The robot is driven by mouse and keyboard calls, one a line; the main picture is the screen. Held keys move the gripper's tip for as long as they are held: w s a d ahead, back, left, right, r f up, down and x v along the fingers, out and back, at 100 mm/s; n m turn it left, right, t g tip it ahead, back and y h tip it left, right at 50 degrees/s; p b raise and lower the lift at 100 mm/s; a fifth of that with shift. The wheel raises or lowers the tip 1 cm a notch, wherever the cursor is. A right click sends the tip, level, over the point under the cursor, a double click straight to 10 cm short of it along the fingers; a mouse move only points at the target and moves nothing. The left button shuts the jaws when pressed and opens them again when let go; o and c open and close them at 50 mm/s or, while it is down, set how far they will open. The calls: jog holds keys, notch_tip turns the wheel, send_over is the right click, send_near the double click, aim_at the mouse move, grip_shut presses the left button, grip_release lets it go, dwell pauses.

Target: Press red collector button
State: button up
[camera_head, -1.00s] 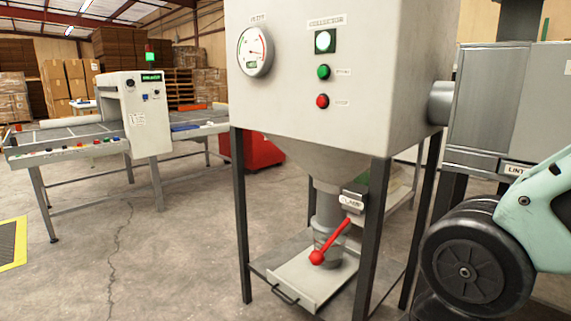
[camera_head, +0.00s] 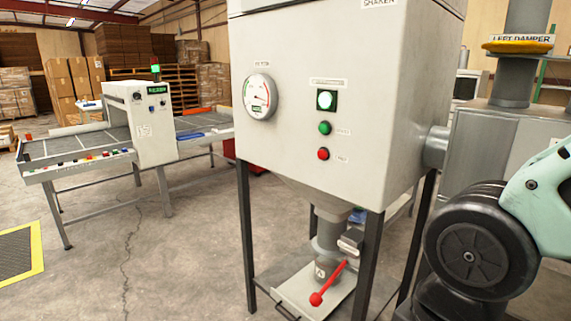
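The red collector button (camera_head: 323,154) sits on the front panel of the pale grey collector cabinet (camera_head: 290,60), in the middle of the head view. A green button (camera_head: 325,128) is just above it, and a lit white-green indicator (camera_head: 326,100) is above that. A small label is beside each button, too small to read. My gripper is not in view; only part of my arm shows at the right edge, apart from the cabinet.
A round gauge (camera_head: 260,97) is left of the buttons. Below the cabinet are a red-knobbed lever (camera_head: 317,298), a tray (camera_head: 290,296) and dark legs. A grey duct unit (camera_head: 490,150) stands right. A conveyor machine (camera_head: 145,125) stands left, with open concrete floor before it.

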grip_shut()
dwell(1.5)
